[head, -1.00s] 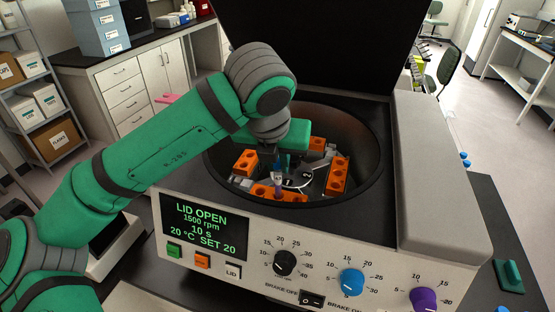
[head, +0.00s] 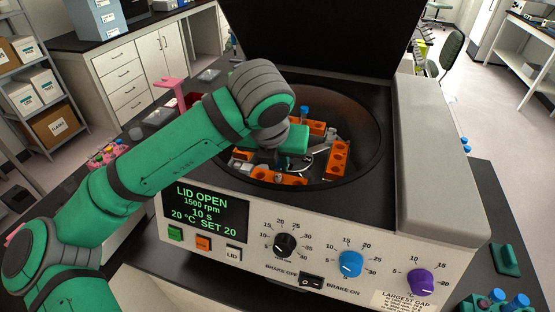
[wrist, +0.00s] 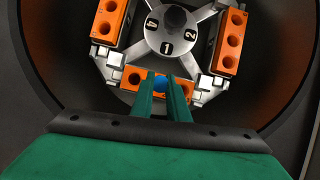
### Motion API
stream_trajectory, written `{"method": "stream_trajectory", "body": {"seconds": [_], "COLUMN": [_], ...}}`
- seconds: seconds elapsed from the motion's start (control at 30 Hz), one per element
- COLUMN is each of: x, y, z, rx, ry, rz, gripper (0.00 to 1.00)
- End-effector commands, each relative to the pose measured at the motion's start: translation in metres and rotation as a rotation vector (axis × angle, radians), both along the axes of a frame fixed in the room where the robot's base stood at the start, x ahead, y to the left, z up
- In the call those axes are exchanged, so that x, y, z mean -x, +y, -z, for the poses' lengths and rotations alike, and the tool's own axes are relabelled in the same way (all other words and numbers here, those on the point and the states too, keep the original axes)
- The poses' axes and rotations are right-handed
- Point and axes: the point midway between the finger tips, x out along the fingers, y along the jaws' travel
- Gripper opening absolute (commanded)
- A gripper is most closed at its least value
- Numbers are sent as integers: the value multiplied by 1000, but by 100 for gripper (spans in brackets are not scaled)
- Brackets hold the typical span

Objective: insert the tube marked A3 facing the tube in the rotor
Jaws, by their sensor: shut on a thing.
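My gripper (head: 279,172) reaches down into the open centrifuge bowl at the near orange bucket. In the wrist view my gripper (wrist: 163,84) is shut on the blue cap of a tube (wrist: 159,80). That tube is at the middle hole of the near orange bucket (wrist: 134,78), beside rotor number 1. Its body and any marking are hidden; I cannot tell how deep it sits. Another blue-capped tube (head: 304,112) stands upright at the far bucket (head: 318,127). The rotor (wrist: 172,33) has numbers 1, 2 and 4 in view.
Orange buckets with empty holes sit at the rotor's left (wrist: 108,22) and right (wrist: 233,39). The dark bowl wall (wrist: 280,85) surrounds them, and the raised lid (head: 315,35) stands behind. A rack with capped tubes (head: 497,300) is at the lower right.

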Motion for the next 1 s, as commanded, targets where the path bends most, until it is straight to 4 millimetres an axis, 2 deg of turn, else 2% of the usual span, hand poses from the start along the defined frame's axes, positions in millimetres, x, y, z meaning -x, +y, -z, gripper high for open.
{"method": "stream_trajectory", "body": {"seconds": [0.67, 0.7, 0.8, 1.0], "x": [0, 0, 0, 0], "y": [0, 0, 0, 1], "z": [9, 9, 8, 8], "rx": [-1, 0, 0, 0], "ry": [0, 0, 0, 0], "rz": [0, 0, 0, -1], "gripper": [0, 17, 36, 36]}}
